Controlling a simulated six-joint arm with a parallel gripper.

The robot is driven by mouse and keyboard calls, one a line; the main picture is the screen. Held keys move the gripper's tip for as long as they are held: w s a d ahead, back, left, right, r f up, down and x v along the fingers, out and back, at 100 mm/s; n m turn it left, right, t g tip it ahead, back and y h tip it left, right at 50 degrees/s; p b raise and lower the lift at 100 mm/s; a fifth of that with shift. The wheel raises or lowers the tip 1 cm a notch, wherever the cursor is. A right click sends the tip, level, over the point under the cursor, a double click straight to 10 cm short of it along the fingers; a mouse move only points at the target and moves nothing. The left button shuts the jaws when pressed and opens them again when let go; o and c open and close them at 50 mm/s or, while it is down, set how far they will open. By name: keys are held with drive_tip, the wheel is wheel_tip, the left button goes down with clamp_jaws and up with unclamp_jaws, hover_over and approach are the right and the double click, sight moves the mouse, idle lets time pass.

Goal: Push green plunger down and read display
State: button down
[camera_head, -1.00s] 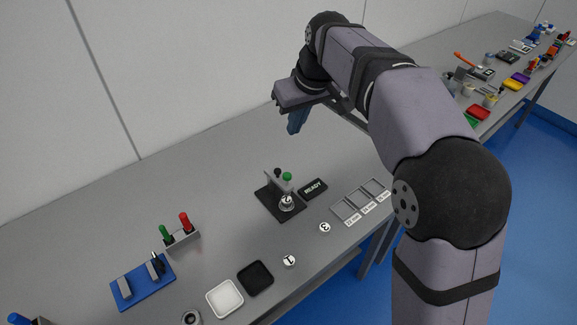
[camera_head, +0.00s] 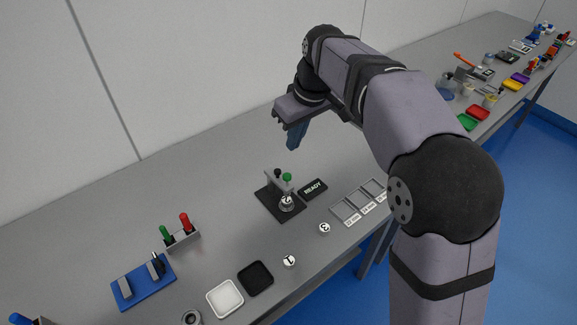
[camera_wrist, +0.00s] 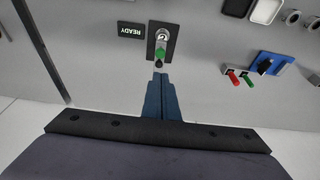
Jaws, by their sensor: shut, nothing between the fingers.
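The green plunger (camera_head: 287,177) stands on top of a small grey fixture on a black base plate (camera_head: 268,205). A black knob (camera_head: 278,172) is beside it, and a round piece marked 2 (camera_head: 286,201) sits in the fixture below. The display (camera_head: 313,188) lies just right of the plate and reads READY. In the wrist view the green plunger (camera_wrist: 159,52) is just beyond my fingertips. My gripper (camera_head: 294,148) is shut and empty, above and behind the fixture, apart from the plunger. It also shows in the wrist view (camera_wrist: 159,76).
Round pieces marked 3 (camera_head: 324,227) and 1 (camera_head: 289,260) lie in front. A labelled slotted tray (camera_head: 346,211) is at right. A black tray (camera_head: 256,278) and a white tray (camera_head: 225,298) are at front. A stand with green and red handles (camera_head: 181,238) is at left.

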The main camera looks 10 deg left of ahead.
drive_tip(key=p, duration=0.3)
hover_over(286, 175)
drive_tip(key=f, duration=0.9)
drive_tip(key=shift+s+d+f, duration=0.2)
drive_tip(key=shift+s+d, duration=0.15)
drive_tip(key=shift+d, duration=0.05)
drive_tip(key=shift+f, duration=1.1)
